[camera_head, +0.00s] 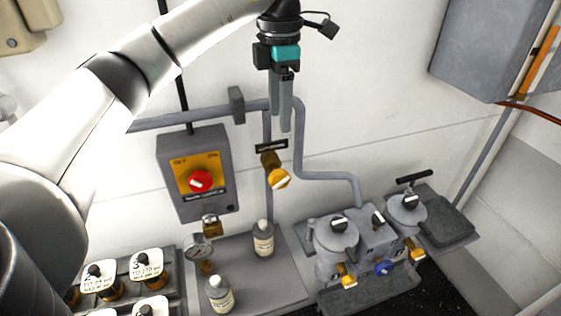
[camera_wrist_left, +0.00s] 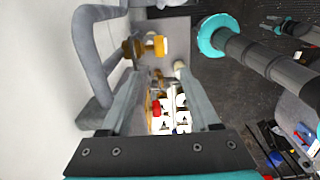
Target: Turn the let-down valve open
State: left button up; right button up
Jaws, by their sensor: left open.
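A small yellow-and-brass valve (camera_head: 276,178) with a dark plate above it sits on the grey wall pipe in the head view; I cannot read a label naming it the let-down valve. It also shows in the left wrist view as a brass body with a yellow, white-faced end (camera_wrist_left: 160,45). My left gripper (camera_head: 286,128) hangs fingers down above the valve, apart from it. In the left wrist view its two fingers (camera_wrist_left: 159,98) are spread with nothing between them. Dark grey parts at the upper right of the wrist view may include my right gripper, too unclear to judge.
A grey box with a red knob (camera_head: 200,181) is on the wall left of the valve. Bottles (camera_head: 263,240), a gauge (camera_head: 199,250) and dark-knobbed pots (camera_head: 336,238) stand below. A grey cabinet (camera_head: 488,50) hangs at upper right. The wall between valve and cabinet is mostly clear.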

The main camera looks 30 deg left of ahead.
pick_arm(q)
jog(key=b, duration=0.2)
send_over(279, 171)
notch_tip(279, 171, down, 8)
jog(key=shift+d, duration=0.1)
jog(key=shift+f+p, duration=0.6)
jog(key=shift+f, duration=2.95)
grip_shut()
